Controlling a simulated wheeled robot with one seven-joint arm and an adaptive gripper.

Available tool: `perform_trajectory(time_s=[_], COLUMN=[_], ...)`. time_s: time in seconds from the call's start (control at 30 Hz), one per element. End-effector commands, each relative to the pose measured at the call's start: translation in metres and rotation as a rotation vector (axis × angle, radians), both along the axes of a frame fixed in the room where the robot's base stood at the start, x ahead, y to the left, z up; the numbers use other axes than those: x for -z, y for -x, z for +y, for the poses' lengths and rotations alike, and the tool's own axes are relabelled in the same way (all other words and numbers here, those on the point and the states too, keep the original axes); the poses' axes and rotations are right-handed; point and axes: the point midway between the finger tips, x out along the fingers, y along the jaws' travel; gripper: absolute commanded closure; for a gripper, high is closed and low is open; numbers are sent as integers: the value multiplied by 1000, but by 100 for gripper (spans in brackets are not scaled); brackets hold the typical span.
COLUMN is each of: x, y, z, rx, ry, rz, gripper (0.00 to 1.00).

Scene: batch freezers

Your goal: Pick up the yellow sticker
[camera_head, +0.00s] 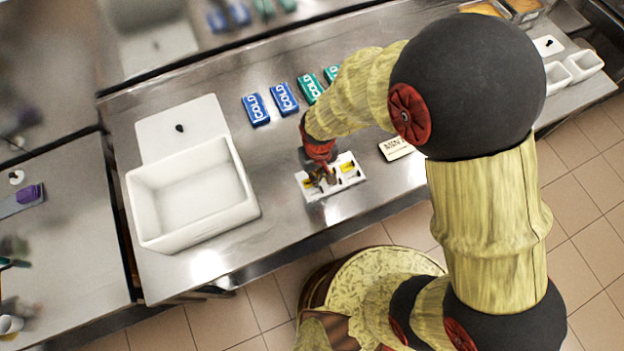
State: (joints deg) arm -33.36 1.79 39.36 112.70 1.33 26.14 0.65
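A small white tray or sheet (343,184) lies on the steel counter near its front edge. Small yellow pieces with dark marks show on it. The clearest yellow sticker (348,168) is at its upper right, just right of my gripper. Another yellow patch (308,184) shows at its left side. My gripper (322,180) points down over the left and middle part of the tray. Its fingers are small and dark here, so I cannot tell whether they are open or touch a sticker. My gripper hides part of the tray.
A white bin (146,197) and its white lid or board (150,128) are at the left. Blue boxes (256,109) and green boxes (310,88) stand in a row behind. A labelled card (396,149) lies to the right. Small white containers (583,64) are at the far right.

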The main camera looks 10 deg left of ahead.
Motion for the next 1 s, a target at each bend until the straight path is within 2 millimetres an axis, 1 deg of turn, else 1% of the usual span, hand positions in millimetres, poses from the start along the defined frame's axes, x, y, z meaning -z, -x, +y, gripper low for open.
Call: perform_trajectory(time_s=[0.23, 0.37, 0.47, 0.6, 0.67, 0.77, 0.9, 1.0], x=[-1, -5, -14, -35, -44, -65, -97, -105], y=[0, 0, -1, -1, 7, 20, 42, 62], z=[0, 0, 1, 1, -5, -14, -30, -44], rx=[0, 0, 0, 0, 0, 0, 0, 1], ry=[0, -1, -2, -2, -2, -3, -3, -2], rz=[0, -2, -3, -3, -3, -5, -5, -3], gripper=[100, 100, 100, 100, 100, 100, 100, 100])
